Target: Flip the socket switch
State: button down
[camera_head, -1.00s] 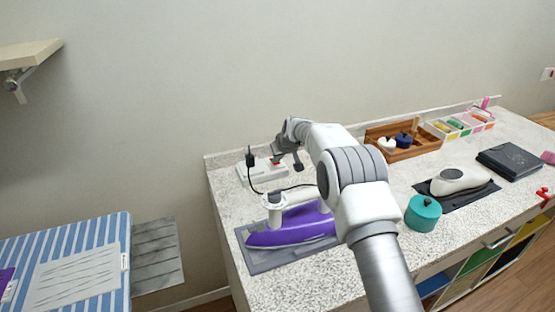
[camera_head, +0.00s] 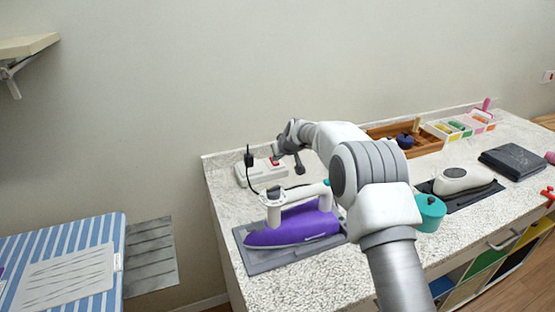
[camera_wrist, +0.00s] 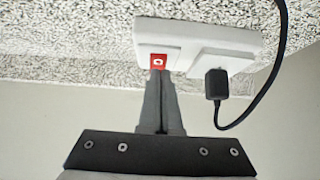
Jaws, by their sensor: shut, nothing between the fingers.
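The white socket block (camera_head: 243,177) lies on the speckled counter near its back left corner. Its red switch (camera_head: 273,162) is at the right end in the head view; the wrist view shows the red switch (camera_wrist: 159,61) with a white mark. A black plug (camera_head: 249,160) with a cord sits in the socket's other half; the wrist view also shows it (camera_wrist: 216,84). My gripper (camera_wrist: 160,76) is shut and empty, its fingertips right at the edge of the red switch. I cannot tell whether they touch it.
A purple iron (camera_head: 295,226) stands on a grey mat (camera_head: 268,257) in front of the socket. A teal pot (camera_head: 430,212), a wooden tray (camera_head: 426,146) and a white device (camera_head: 463,179) are to the right. The black cord (camera_wrist: 275,75) loops beside my gripper.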

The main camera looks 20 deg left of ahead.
jog(key=shift+r, duration=0.1)
jog(key=v, duration=1.3)
jog(key=shift+r, duration=0.2)
